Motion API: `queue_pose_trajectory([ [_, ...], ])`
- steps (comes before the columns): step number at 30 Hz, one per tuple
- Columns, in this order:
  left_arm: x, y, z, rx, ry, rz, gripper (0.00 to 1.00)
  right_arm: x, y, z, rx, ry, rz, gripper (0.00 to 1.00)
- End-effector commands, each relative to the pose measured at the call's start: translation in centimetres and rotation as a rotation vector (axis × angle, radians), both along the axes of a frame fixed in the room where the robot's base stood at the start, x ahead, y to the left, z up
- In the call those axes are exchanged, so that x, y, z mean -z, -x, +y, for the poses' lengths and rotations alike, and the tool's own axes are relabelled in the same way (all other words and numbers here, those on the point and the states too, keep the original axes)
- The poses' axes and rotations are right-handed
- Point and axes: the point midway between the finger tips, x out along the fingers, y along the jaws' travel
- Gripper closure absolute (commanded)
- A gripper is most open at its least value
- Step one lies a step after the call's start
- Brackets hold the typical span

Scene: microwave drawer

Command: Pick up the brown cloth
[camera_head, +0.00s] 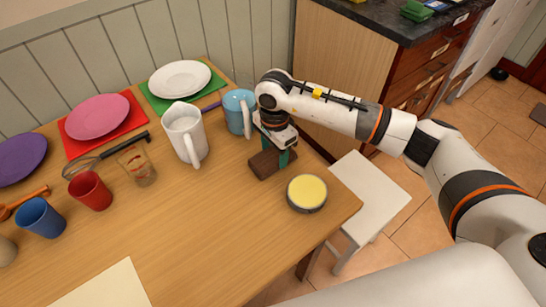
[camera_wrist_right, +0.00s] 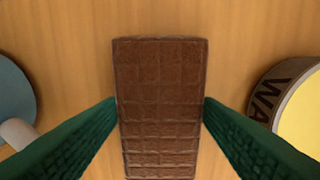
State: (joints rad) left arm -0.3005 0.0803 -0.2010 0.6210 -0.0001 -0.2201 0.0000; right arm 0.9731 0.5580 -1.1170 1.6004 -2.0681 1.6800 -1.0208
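The cloth appears to rest on the table. My left gripper is not in view.
A yellow-topped round tin (camera_head: 307,192) stands close on the right, a blue mug (camera_head: 238,112) and a white pitcher (camera_head: 186,135) behind and left. A glass (camera_head: 137,166), cups and plates stand further left. The table's right edge is near; a white stool (camera_head: 370,195) stands beyond.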

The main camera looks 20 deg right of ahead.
Motion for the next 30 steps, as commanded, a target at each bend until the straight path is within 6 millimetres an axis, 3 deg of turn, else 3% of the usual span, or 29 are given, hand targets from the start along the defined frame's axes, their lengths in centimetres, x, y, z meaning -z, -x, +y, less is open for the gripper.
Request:
queue_pose_trajectory([
  [3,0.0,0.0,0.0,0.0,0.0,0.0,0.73,0.0,0.0,0.0,0.0,0.0,-0.001,0.64],
  [11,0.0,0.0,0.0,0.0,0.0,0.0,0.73,-0.5,-0.1,0.0,0.0,-0.001,-0.003,0.64],
  [24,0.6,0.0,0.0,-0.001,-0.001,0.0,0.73,-8.3,-0.1,0.0,0.0,0.0,-0.004,0.64],
  [30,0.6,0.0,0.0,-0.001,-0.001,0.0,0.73,-10.0,0.0,0.0,0.0,-0.001,-0.002,0.64],
])
